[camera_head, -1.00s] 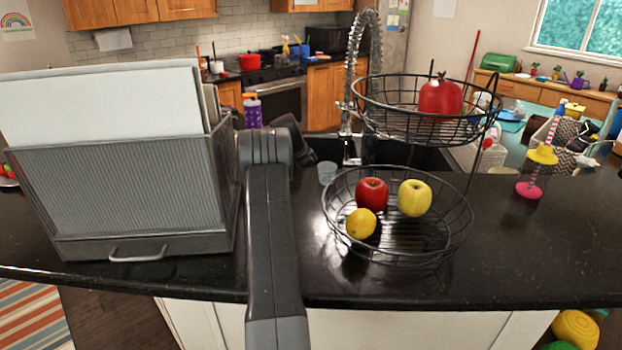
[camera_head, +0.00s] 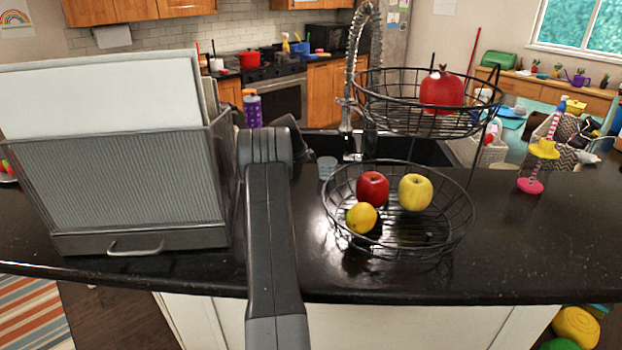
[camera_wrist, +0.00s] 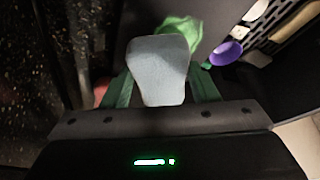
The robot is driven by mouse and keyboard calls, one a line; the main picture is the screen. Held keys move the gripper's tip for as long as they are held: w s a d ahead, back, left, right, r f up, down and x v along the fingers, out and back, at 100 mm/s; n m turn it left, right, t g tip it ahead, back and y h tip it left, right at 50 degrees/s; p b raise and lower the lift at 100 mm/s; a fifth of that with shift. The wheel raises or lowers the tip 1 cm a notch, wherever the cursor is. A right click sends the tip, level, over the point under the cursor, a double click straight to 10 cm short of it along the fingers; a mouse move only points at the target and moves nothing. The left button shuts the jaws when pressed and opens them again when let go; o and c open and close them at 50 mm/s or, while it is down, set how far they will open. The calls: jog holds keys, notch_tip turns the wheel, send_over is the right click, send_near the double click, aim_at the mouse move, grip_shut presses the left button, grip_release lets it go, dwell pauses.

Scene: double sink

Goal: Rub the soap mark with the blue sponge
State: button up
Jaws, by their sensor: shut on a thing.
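In the wrist view my gripper (camera_wrist: 160,92) is shut on the pale blue sponge (camera_wrist: 158,68), which stands out between its green fingers. A crumpled green thing (camera_wrist: 182,34) shows just past the sponge; I cannot tell whether they touch. I cannot make out the soap mark in either view. In the head view my arm reaches over the counter towards the dark double sink (camera_head: 415,152), and the gripper and sponge are hidden there behind the arm and the counter items.
A two-tier wire basket (camera_head: 460,235) with fruit stands right of my arm, and a grey mesh file holder (camera_head: 140,190) stands close on its left. A tall spring faucet (camera_head: 352,65) rises at the sink. The wrist view shows a purple cup (camera_wrist: 226,53) at upper right.

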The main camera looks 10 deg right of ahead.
jog(key=shift+w+a+r, duration=0.1)
jog(key=shift+w+a, duration=0.05)
jog(key=shift+a, duration=0.65)
jog(key=shift+w+a, duration=0.15)
jog(key=shift+a, duration=0.65)
jog(key=shift+w+a+p, duration=0.15)
jog(key=shift+a+p, duration=0.1)
jog(key=shift+a, duration=0.45)
jog(key=shift+w+a+p, duration=0.1)
jog(key=shift+a+p, duration=0.1)
jog(key=shift+a, duration=0.5)
